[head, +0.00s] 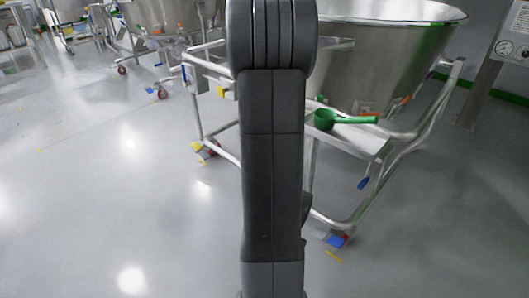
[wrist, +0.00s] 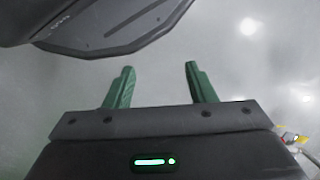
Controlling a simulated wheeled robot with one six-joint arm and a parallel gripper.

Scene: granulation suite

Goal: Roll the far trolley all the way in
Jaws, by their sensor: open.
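Several steel trolleys with big round bowls show in the head view. The nearest trolley (head: 390,148) stands at the right, partly hidden behind my arm. Another trolley (head: 140,42) stands farther back at the upper left, and part of a third (head: 75,28) shows beyond it. I cannot tell for sure which one is the far trolley. My gripper (wrist: 158,75) shows in the wrist view with its two green fingers apart and nothing between them. Pale floor lies beyond the fingers, and no trolley handle is near them. The head view does not show my gripper.
A post with a gauge panel (head: 508,48) stands at the right. The grey floor (head: 100,190) is largely clear at the left, with small coloured bits. A caster (wrist: 290,137) shows at the wrist view's right edge.

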